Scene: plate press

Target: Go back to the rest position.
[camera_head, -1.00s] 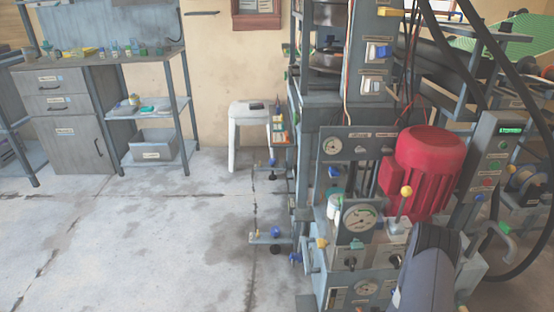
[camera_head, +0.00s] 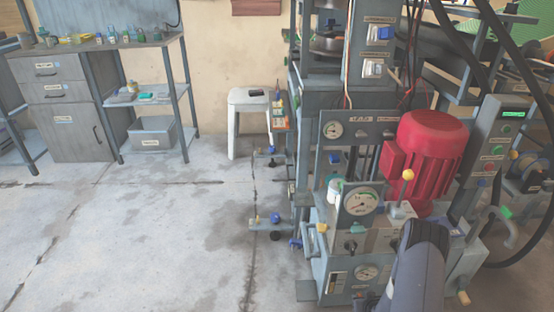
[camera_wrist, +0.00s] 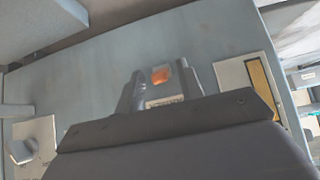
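The plate press stands at the right of the head view, with a grey frame (camera_head: 318,112), a red motor (camera_head: 428,160) and a pressure gauge (camera_head: 361,202). A dark grey part of my arm reaches up from the bottom edge in front of the press. My gripper's fingertips cannot be made out in the head view. In the wrist view a dark body fills the lower part, close before a grey-blue panel (camera_wrist: 185,50). An orange-lit switch (camera_wrist: 160,75) shows just above that dark body. I cannot tell whether my gripper is open or shut.
A white stool (camera_head: 249,104) stands near the wall. A control box with a green display (camera_head: 512,114) is at the right. The floor (camera_head: 130,240) at left is clear.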

